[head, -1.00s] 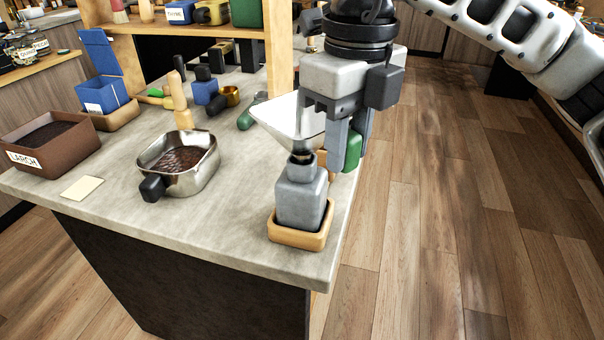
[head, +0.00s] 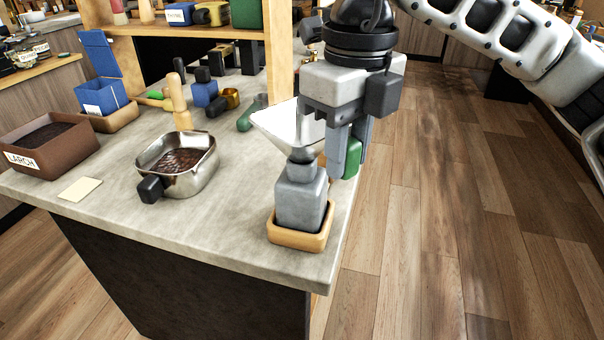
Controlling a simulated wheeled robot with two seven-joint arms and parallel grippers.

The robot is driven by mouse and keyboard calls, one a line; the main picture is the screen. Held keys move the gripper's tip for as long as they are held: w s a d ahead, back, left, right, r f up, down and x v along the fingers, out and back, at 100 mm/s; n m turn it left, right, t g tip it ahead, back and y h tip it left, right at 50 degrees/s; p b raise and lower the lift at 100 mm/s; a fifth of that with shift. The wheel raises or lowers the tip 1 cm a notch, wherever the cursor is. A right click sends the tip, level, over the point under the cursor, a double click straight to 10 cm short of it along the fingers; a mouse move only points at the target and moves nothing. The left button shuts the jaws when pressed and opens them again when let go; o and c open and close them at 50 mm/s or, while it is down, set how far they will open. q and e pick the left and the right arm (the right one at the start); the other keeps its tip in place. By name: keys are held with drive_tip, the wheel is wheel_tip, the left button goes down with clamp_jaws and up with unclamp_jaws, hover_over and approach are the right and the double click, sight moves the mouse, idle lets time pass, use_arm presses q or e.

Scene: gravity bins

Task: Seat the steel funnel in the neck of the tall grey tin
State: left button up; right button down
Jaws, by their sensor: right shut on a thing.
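The steel funnel (head: 278,122) is an open, flared silver piece directly over the tall grey tin (head: 299,203). Its lower end meets the tin's neck (head: 301,168), and its spout is hidden, so it appears to be in the neck. The tin stands upright in a shallow wooden tray (head: 292,239) near the counter's right corner. My right gripper (head: 335,150) is shut on the funnel at its right side, which the fingers partly cover. My left gripper is out of view.
A metal pan (head: 205,170) of dark grains, a cream card (head: 81,189) and a brown LARCH bin (head: 62,157) are to the left. The counter between pan and tin is clear.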

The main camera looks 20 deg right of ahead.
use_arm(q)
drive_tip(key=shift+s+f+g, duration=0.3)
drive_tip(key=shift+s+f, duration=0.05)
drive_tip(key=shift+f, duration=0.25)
use_arm(e)
drive_tip(key=shift+f, duration=0.15)
drive_tip(key=c, duration=1.1)
unclamp_jaws()
drive_tip(key=shift+o, duration=0.2)
use_arm(q)
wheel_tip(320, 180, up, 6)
drive_tip(key=p, duration=0.4)
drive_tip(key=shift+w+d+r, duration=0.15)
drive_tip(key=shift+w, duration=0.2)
use_arm(e)
wheel_tip(320, 180, up, 16)
